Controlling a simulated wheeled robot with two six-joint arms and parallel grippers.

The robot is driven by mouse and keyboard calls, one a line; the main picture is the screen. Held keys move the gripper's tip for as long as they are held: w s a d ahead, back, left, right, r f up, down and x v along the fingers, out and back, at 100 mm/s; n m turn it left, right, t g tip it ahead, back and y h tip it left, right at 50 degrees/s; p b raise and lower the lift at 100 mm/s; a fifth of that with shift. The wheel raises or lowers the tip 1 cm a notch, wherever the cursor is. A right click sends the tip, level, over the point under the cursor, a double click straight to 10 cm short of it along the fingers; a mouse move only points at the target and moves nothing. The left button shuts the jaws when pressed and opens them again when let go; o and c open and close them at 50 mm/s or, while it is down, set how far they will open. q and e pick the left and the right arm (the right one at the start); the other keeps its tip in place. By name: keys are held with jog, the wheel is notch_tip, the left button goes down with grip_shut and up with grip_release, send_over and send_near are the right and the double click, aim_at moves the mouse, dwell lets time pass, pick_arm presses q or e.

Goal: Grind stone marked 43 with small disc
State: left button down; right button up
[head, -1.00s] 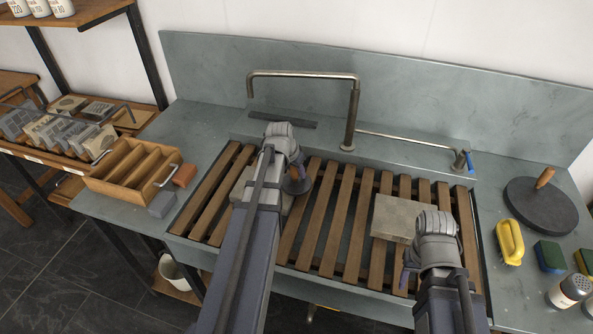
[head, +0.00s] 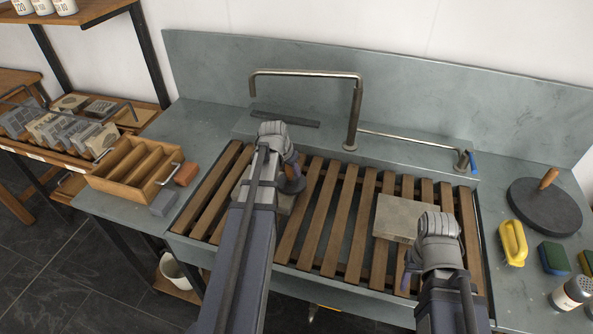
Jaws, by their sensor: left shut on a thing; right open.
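A grey-beige stone (head: 284,205) lies on the wooden slats at the left, mostly hidden under my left arm. My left gripper (head: 290,172) is shut on a small dark disc (head: 292,184), which is on or just above that stone's right side; I cannot tell if they touch. A second stone (head: 400,214) lies flat on the slats at the right. My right gripper (head: 408,268) is open near that stone's front edge, its fingers partly hidden. No number can be read on either stone.
A large dark disc with wooden handle (head: 545,205), yellow brush (head: 513,243), sponges and shaker (head: 571,292) stand at the right. A bent tap (head: 353,115) rises behind the slatted rack (head: 328,220). A wooden caddy (head: 130,172) and small blocks are at the left.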

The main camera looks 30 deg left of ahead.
pick_arm(q)
jog(key=shift+s+a, duration=0.1)
jog(key=shift+a, duration=0.4)
jog(key=shift+a, duration=0.1)
jog(key=shift+s+a, duration=0.2)
jog(key=shift+a, duration=0.6)
jog(key=shift+s+a, duration=0.2)
jog(key=shift+a, duration=0.55)
jog(key=shift+s+a, duration=0.2)
jog(key=shift+a, duration=0.65)
jog(key=shift+s+a, duration=0.2)
jog(key=shift+a, duration=0.6)
jog(key=shift+a, duration=0.1)
jog(key=shift+s+a+f, duration=0.1)
jog(key=shift+s+a, duration=0.15)
jog(key=shift+a, duration=0.5)
jog(key=shift+s+a, duration=0.2)
jog(key=shift+a, duration=0.55)
jog(key=shift+a, duration=0.1)
jog(key=shift+s+a, duration=0.2)
jog(key=shift+a, duration=0.65)
jog(key=shift+s+a, duration=0.2)
jog(key=shift+a, duration=0.6)
